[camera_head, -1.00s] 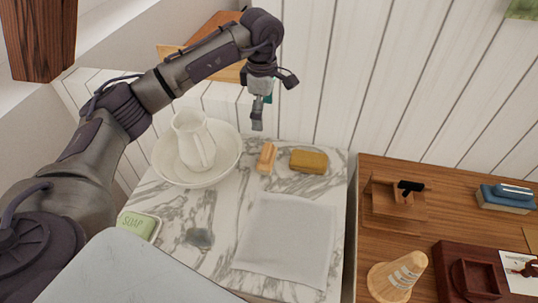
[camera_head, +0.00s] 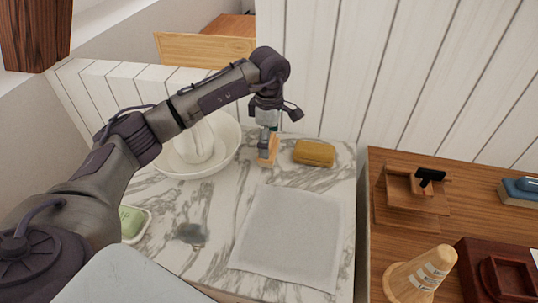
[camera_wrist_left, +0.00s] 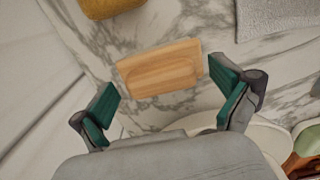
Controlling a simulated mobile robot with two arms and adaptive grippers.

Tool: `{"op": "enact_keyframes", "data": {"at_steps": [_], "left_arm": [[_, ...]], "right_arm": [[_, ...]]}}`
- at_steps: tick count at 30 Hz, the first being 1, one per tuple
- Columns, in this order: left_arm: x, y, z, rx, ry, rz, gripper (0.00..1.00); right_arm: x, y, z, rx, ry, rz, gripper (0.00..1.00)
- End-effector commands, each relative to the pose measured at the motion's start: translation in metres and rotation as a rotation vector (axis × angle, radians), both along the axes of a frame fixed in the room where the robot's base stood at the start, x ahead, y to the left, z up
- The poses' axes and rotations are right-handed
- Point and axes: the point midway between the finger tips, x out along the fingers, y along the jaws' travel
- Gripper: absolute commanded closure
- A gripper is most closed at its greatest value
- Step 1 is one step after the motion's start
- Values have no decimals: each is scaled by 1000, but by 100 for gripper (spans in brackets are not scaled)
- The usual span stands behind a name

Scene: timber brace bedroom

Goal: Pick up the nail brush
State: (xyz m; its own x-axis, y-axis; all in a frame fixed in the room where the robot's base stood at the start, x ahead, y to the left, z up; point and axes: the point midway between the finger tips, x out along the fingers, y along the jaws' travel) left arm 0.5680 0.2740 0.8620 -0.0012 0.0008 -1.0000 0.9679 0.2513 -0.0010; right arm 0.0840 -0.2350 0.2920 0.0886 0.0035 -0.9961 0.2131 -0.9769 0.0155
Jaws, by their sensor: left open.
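The nail brush looks to be the small light wooden block (camera_head: 268,150) on the marble top, between the white basin and a yellow-brown block. In the left wrist view the left gripper's green-padded fingers (camera_wrist_left: 165,98) are spread wide, one at each end of the block, with nothing clamped. My right gripper is not in view.
A white pitcher and basin (camera_head: 222,148) stand close to the left. A yellow-brown block (camera_head: 314,153) lies just right. A grey cloth (camera_head: 288,240), a dark stone-like piece (camera_head: 190,233) and a green soap dish (camera_head: 146,232) lie nearer. A wooden desk (camera_head: 390,250) stands right.

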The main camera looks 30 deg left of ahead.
Motion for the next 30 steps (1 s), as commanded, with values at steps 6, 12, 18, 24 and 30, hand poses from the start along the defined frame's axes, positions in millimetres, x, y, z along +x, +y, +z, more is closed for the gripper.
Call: {"op": "enact_keyframes", "data": {"at_steps": [6,12,18,24,30], "left_arm": [[0,0,-1,-1,-1,0,0],[0,0,-1,-1,-1,0,33],[0,0,-1,0,0,0,65],[0,0,0,-1,-1,0,65],[0,0,21,0,-2,0,65]], "right_arm": [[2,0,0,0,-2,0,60],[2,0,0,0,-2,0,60],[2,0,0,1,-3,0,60],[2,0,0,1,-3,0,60],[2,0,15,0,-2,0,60]]}}
